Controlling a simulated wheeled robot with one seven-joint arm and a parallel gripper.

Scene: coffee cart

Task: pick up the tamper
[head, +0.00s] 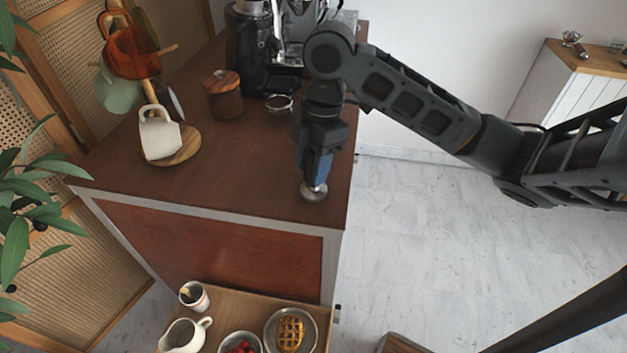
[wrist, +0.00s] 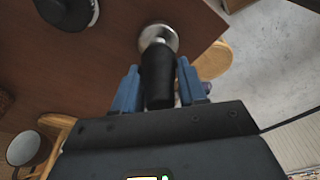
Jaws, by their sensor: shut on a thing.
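The tamper has a round metal base and a dark handle. In the head view its metal base (head: 314,192) shows just below my gripper (head: 315,172), near the front right corner of the brown cart top (head: 230,180). In the wrist view the tamper (wrist: 158,75) has its black handle between the two blue fingers of my gripper (wrist: 158,88). My gripper is shut on the handle. I cannot tell whether the base touches the cart top. The handle is mostly hidden by the fingers in the head view.
A mug tree with a white mug (head: 159,134) stands at the left. A wooden canister (head: 223,95), a portafilter (head: 279,103) and a black coffee machine (head: 252,45) are behind. A lower shelf (head: 223,309) holds a pitcher (head: 184,335) and a waffle plate (head: 316,328).

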